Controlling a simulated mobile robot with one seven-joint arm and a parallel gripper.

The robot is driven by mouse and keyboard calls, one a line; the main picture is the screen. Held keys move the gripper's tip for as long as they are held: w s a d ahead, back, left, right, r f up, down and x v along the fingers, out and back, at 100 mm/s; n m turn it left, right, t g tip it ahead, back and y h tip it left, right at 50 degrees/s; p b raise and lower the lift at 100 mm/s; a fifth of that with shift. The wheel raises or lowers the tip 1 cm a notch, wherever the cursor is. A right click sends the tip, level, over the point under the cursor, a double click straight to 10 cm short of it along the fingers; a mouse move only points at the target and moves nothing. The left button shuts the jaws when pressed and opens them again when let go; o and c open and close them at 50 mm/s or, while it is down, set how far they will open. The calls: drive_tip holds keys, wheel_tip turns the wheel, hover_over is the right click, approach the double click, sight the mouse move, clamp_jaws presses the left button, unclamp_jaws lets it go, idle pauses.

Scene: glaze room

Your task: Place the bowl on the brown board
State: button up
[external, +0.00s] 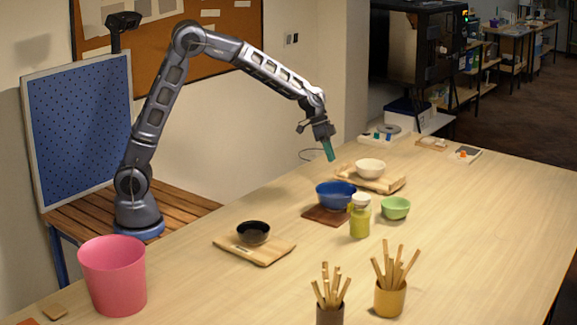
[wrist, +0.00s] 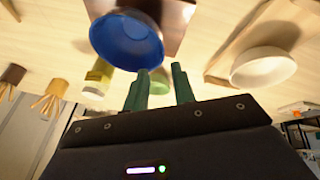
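A blue bowl (external: 336,194) appears to stand on the dark brown board (external: 322,216). In the wrist view the blue bowl (wrist: 125,38) overlaps the brown board (wrist: 172,30), whose right part is bare. Three other bowls show: a white bowl (external: 370,168) on a light wooden board, a black bowl (external: 253,233) on another light wooden board, and a small green bowl (external: 396,208) on the table. My gripper (external: 331,157) is above the table, behind the blue bowl and apart from it. In the wrist view its green fingers (wrist: 159,72) are spread with nothing held.
A yellow-green jar (external: 360,220) with a white lid stands close beside the blue bowl. A pink bucket (external: 112,278) and two cups with wooden sticks, one yellow (external: 390,298), stand nearer the front.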

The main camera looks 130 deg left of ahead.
drive_tip(key=s+d+r+m, duration=0.15)
drive_tip(key=d+r, duration=0.25)
drive_tip(key=d, duration=0.6)
drive_tip(key=s+d+r, duration=0.2)
drive_tip(key=d+r, duration=0.3)
drive_tip(key=d, duration=0.5)
drive_tip(key=s+d+r+m, duration=0.15)
drive_tip(key=d+r, duration=0.25)
drive_tip(key=d, duration=0.6)
drive_tip(key=s+d+f+m, duration=0.1)
drive_tip(key=s+d+m, duration=0.1)
drive_tip(key=s+d, duration=1.8)
drive_tip(key=shift+s+g+y, duration=0.3)
drive_tip(key=shift+s, duration=0.65)
